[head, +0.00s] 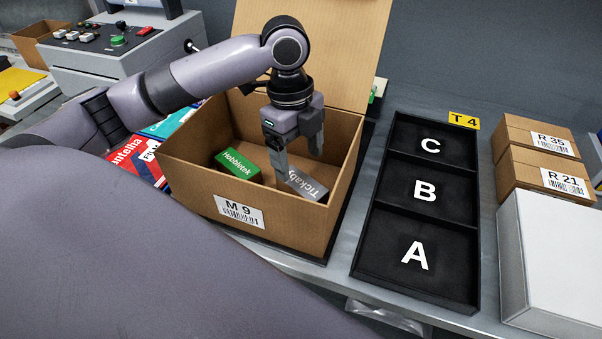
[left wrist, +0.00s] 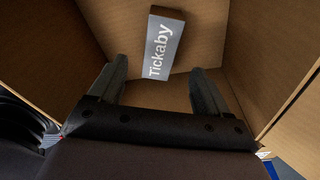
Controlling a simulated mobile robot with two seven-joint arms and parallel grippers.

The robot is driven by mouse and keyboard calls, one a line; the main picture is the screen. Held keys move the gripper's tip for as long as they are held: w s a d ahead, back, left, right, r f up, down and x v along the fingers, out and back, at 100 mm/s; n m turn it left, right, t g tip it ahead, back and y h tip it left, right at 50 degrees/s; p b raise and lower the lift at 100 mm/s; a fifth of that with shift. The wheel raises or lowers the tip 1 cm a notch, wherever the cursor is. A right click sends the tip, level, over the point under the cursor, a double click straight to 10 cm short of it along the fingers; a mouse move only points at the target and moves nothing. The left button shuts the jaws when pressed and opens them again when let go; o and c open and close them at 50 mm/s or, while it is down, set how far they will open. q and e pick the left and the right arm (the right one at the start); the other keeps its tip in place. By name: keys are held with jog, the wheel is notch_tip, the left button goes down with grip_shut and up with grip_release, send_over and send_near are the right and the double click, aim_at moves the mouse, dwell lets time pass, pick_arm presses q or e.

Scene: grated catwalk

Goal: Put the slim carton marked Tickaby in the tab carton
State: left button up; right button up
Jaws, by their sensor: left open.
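The slim grey carton marked Tickaby (head: 307,186) lies inside an open brown carton labelled M 9 (head: 290,222), whose back flap stands up. The Tickaby carton also shows in the left wrist view (left wrist: 164,45), on the carton floor beyond the fingers. My left gripper (head: 297,162) is inside the M 9 carton, open and pointing down. In the left wrist view its two fingers (left wrist: 160,90) are apart with nothing between them, and the Tickaby carton lies just past their tips. My right gripper is not in view.
A green Hobbletek carton (head: 237,164) lies in the M 9 carton, left of my gripper. A black tray (head: 362,232) with compartments C, B and A stands to the right by a T 4 label. Brown boxes (head: 520,171) and a white box (head: 550,255) are farther right. Colourful cartons (head: 140,158) lie left.

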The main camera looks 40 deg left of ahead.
aim_at(296, 179)
pick_arm(q)
jog(key=r, duration=0.4)
jog(key=shift+a+r, duration=0.3)
jog(key=shift+r, duration=0.1)
